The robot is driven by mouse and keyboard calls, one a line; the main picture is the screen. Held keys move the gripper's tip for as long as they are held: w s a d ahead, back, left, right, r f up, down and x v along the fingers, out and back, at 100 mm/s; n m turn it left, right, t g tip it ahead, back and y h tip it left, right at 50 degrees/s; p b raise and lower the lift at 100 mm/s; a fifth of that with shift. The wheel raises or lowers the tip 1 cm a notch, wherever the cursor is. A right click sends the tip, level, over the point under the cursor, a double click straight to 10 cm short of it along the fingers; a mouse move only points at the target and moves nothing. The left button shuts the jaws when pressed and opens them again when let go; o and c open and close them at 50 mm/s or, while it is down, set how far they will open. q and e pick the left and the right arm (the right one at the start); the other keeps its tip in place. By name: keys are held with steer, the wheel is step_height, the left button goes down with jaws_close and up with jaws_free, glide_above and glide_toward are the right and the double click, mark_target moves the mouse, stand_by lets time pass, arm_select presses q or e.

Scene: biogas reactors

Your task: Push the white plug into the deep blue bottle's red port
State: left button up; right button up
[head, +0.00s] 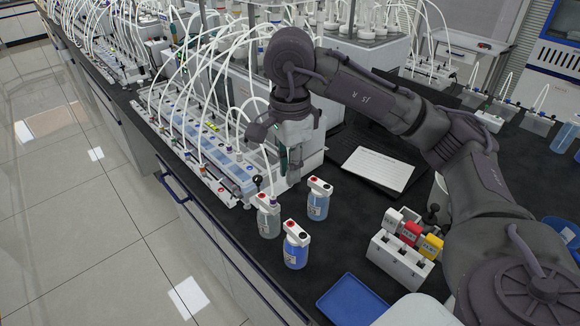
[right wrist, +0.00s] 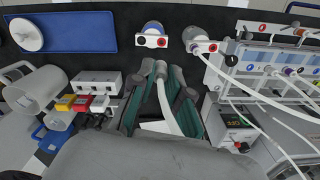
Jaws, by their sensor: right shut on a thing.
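The deep blue bottle (head: 296,256) stands upright on the black bench, its white cap carrying a red port (head: 290,224). What looks like the same bottle shows at the top of the right wrist view (right wrist: 152,28), with a red and a dark port. My right gripper (head: 291,170) hangs above the bench, beyond the bottle and apart from it. In the wrist view its fingers (right wrist: 161,82) are shut around the end of a white tube, where the white plug (right wrist: 161,66) is mostly hidden. My left gripper is out of view.
A light blue bottle (head: 317,209) stands close by my right gripper. A grey bottle (head: 268,224) with a tube in its cap stands left. A white rack (head: 399,262) with coloured blocks and a blue tray (head: 352,304) lie right. A tubed reactor strip (head: 195,150) lines the left edge.

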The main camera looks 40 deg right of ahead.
steer(key=shift+r+p, duration=0.3)
steer(key=shift+r, duration=0.15)
steer(key=shift+r+p, duration=0.65)
steer(key=shift+r, duration=0.1)
steer(key=shift+w+d+f, duration=0.1)
steer(key=shift+w+d, duration=0.15)
steer(key=shift+f+b, duration=5.85)
steer(key=shift+f, duration=0.75)
steer(key=shift+f+b, duration=1.15)
steer(key=shift+b, duration=0.05)
